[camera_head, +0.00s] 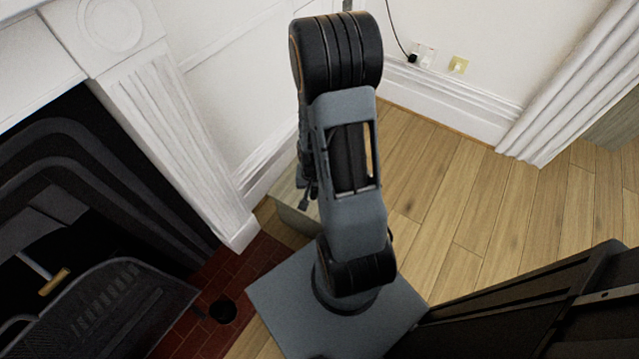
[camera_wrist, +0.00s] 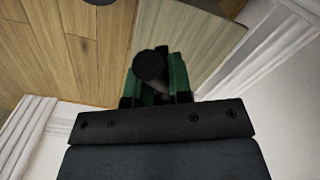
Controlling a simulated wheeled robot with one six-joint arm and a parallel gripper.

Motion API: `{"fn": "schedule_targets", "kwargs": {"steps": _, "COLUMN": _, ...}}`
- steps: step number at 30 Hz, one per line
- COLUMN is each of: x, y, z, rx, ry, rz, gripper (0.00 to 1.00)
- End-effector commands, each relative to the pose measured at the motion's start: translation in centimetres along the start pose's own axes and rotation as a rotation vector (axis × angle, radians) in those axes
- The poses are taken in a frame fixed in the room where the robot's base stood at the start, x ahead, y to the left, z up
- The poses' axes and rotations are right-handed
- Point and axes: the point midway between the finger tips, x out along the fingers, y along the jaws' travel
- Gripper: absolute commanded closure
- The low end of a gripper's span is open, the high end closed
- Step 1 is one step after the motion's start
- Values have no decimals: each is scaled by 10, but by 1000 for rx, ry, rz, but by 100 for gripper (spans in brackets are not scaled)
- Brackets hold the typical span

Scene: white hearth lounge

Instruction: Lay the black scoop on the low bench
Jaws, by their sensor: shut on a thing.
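In the wrist view, my gripper (camera_wrist: 160,68) has green fingers closed on a black thing with a round end, which appears to be the black scoop (camera_wrist: 149,65). Most of the scoop's shape is hidden or too dark to tell. The low bench (camera_wrist: 197,38) shows as a pale wooden surface beyond the fingers. I cannot tell whether the scoop touches it. In the head view, the low bench (camera_head: 289,208) stands by the wall, partly hidden behind my arm. My gripper is mostly hidden by the arm there, and the scoop cannot be made out.
A white fireplace surround (camera_head: 175,140) and dark hearth opening stand at the left, with a black metal grate (camera_head: 125,305) in front. A small round black thing (camera_head: 223,311) is on the red tiles. Wooden floor (camera_head: 470,200) is clear at the right. A dark panel (camera_head: 530,310) fills the lower right.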

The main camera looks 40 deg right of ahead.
Motion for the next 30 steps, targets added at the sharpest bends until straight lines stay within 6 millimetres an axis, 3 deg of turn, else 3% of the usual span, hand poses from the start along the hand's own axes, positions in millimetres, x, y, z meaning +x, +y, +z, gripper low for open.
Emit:
{"fn": "schedule_targets", "kwargs": {"steps": 1, "x": 12, "y": 5, "z": 2, "rx": 24, "ry": 3, "rz": -1, "gripper": 100}}
{"fn": "schedule_targets", "kwargs": {"steps": 6, "x": 18, "y": 14, "z": 6, "rx": 75, "ry": 2, "rz": 0, "gripper": 100}}
{"fn": "schedule_targets", "kwargs": {"steps": 10, "x": 25, "y": 14, "z": -4, "rx": 90, "ry": 2, "rz": 0, "gripper": 100}}
{"fn": "schedule_targets", "kwargs": {"steps": 21, "x": 68, "y": -5, "z": -86, "rx": 91, "ry": 0, "rz": 1, "gripper": 100}}
{"fn": "schedule_targets", "kwargs": {"steps": 30, "x": 102, "y": -12, "z": -117, "rx": 90, "ry": 1, "rz": 0, "gripper": 100}}
